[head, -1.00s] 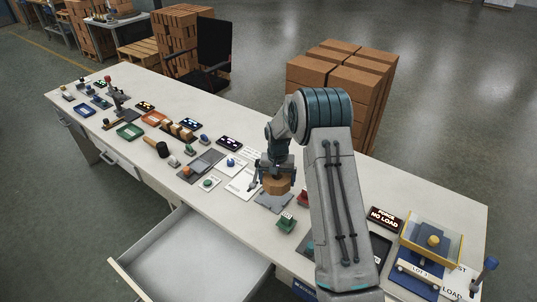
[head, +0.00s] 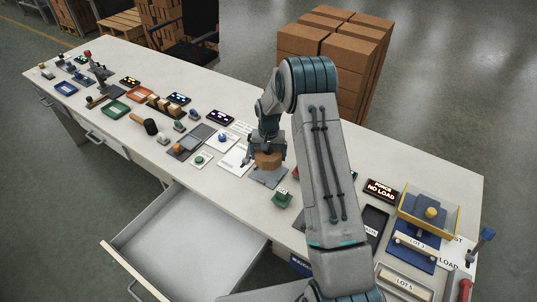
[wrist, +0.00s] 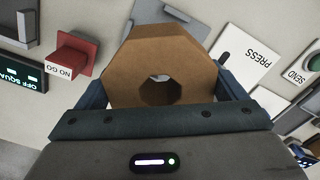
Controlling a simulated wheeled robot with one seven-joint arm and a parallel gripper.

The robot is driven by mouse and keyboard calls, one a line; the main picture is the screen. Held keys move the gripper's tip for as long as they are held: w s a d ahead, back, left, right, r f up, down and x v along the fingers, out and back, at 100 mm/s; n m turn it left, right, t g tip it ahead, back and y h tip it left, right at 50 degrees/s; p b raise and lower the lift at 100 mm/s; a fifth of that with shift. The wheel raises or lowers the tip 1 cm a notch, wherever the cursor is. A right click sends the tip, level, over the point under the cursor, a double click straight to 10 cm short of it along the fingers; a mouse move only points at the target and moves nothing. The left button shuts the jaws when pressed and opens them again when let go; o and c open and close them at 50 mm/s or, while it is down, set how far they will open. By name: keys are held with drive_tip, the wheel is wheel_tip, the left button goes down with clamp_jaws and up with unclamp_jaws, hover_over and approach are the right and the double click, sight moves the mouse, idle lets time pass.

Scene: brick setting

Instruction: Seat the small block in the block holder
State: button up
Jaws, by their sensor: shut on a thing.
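The small block (head: 267,161) is brown and eight-sided. In the wrist view the block (wrist: 170,45) shows a dark hole through its middle. My gripper (head: 267,154) points down and is shut on the block from two sides. The block is over a grey plate (head: 270,179) on the table; I cannot tell whether it touches the plate. I cannot tell for sure whether this plate is the block holder. The block's underside is hidden in the head view.
A red NO GO block (wrist: 72,55) is near in the wrist view. White cards (head: 233,156) lie to the left. An open drawer (head: 190,240) juts from the front. A yellow-rimmed box (head: 430,213) stands at right.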

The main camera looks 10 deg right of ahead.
drive_tip(key=shift+w+f+b, duration=0.1)
drive_tip(key=shift+f+b, duration=1.7)
drive_tip(key=shift+f, duration=0.75)
drive_tip(key=shift+b, duration=0.8)
drive_tip(key=shift+f+b, duration=0.5)
drive_tip(key=shift+f, duration=0.05)
drive_tip(key=shift+r, duration=0.3)
drive_tip(key=shift+b, duration=0.7)
idle(1.7)
drive_tip(key=shift+f+b, duration=0.3)
drive_tip(key=shift+f, duration=0.05)
drive_tip(key=shift+r, duration=0.3)
idle(0.8)
